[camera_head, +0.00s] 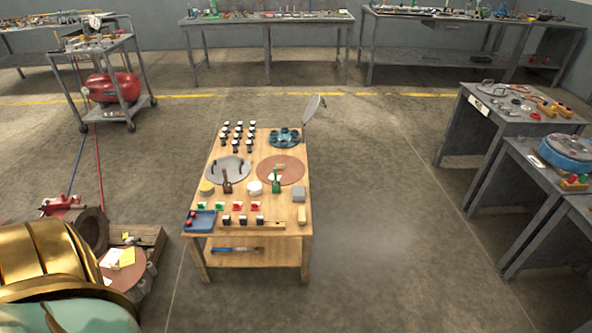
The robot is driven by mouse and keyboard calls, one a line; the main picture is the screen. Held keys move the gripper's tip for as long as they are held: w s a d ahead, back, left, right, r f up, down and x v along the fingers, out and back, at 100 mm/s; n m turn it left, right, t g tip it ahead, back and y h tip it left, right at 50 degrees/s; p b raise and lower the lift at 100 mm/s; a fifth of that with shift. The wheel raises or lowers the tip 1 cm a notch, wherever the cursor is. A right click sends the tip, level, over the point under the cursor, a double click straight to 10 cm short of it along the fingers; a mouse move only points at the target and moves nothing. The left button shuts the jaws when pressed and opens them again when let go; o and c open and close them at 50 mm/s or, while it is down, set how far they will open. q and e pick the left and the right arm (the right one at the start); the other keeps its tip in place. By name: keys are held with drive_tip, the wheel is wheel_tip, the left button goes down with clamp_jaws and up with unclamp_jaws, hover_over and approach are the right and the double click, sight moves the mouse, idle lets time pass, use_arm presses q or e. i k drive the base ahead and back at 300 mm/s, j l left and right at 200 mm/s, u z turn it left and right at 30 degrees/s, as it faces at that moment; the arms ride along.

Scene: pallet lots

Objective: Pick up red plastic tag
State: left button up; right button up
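Two small red pieces with white, which look like tags, lie side by side in a row on the wooden table: a red tag (237,207) and another red tag (255,206). Two similar green pieces (211,206) are to their left in the same row. Small red items (190,219) also show in the blue tray (205,224) at the table's near left corner. They are too small to tell if any is a plastic tag. Neither of my grippers is in view.
The wooden table (296,240) also holds dark bottles or caps (238,134), a grey disc (222,163), a brown disc (294,171) and a teal round holder (285,138). Grey benches (480,140) line the right. A cart (104,83) stands back left. Floor right of the table is clear.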

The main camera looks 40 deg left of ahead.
sight(238, 206)
drive_tip(key=i, duration=0.55)
drive_tip(key=i+l+u, duration=0.1)
drive_tip(key=i, duration=0.5)
drive_tip(key=i+l, duration=0.1)
drive_tip(key=i, duration=0.45)
drive_tip(key=i+l+u, duration=0.15)
drive_tip(key=i, duration=0.4)
drive_tip(key=i+j+u, duration=0.15)
drive_tip(key=i+u, duration=0.6)
drive_tip(key=i, duration=0.15)
drive_tip(key=i+l+u, duration=0.15)
drive_tip(key=i+u, duration=0.25)
drive_tip(key=i+l+u, duration=0.35)
drive_tip(key=i+j, duration=0.1)
drive_tip(key=i, duration=0.05)
